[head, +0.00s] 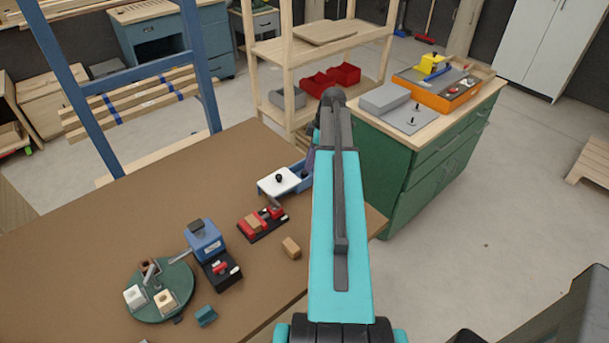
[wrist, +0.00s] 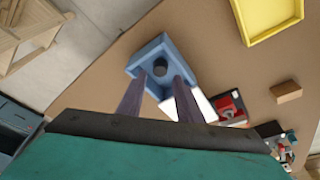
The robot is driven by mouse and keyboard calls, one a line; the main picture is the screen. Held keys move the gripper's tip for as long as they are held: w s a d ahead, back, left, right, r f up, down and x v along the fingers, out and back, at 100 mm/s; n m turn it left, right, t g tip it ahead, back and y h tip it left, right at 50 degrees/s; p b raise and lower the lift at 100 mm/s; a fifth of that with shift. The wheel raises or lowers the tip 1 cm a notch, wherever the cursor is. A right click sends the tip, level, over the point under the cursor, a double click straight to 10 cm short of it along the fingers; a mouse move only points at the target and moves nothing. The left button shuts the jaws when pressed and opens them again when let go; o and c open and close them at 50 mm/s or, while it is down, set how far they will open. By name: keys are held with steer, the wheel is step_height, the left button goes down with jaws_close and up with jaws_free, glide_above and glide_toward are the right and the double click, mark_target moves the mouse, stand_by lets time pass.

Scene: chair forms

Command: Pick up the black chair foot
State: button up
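A small round black piece, which looks like the black chair foot (wrist: 160,68), lies inside an open blue tray (wrist: 174,51) in the wrist view. The tray also shows in the head view (head: 301,184), partly behind my arm; the foot inside it is hidden there. My gripper (wrist: 156,82) is open, its two dark fingers apart, with nothing seen between the tips. The fingers reach over the tray's near edge, one on each side of the foot in the picture. I cannot tell how high they are above it.
A white plate with a black knob (head: 268,185) adjoins the tray. A red-and-black fixture (head: 262,224), a wooden block (head: 291,247) and a green round base (head: 160,291) share the brown table (head: 90,240). A yellow tray (wrist: 273,36) shows in the wrist view. A green cabinet (head: 408,183) stands beyond.

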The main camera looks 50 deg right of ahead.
mark_target(305, 174)
steer(key=shift+p+x, duration=0.8)
steer(key=shift+x, duration=2)
steer(key=shift+c, duration=0.5)
steer(key=c, duration=0.7)
